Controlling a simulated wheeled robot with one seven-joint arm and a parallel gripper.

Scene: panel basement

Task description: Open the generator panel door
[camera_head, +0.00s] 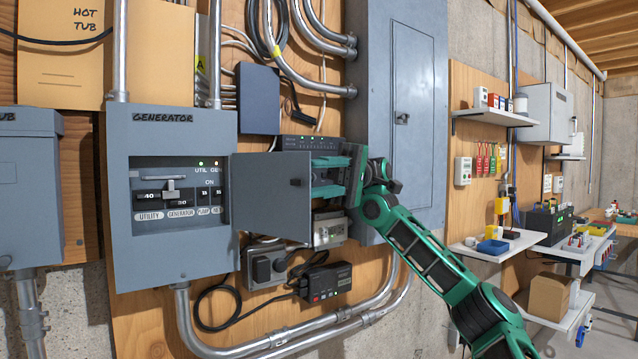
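The generator panel (172,255) is a grey-blue box on the wooden board, marked GENERATOR at its top. Its door (262,200) is swung out to the right on its right side and stands wide open. The switches (168,192) and the labels UTILITY and GENERATOR show inside the opening. My green gripper (318,178) is just right of the door's free part, reaching in from the right. Its two fingers are spread apart with nothing seen between them. Whether a fingertip touches the door is hard to tell.
A tall grey breaker panel (418,150) stands right behind my arm. Below the door are an outlet box (266,268), a small black device (326,282) with a cable, and bent conduit (240,350).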

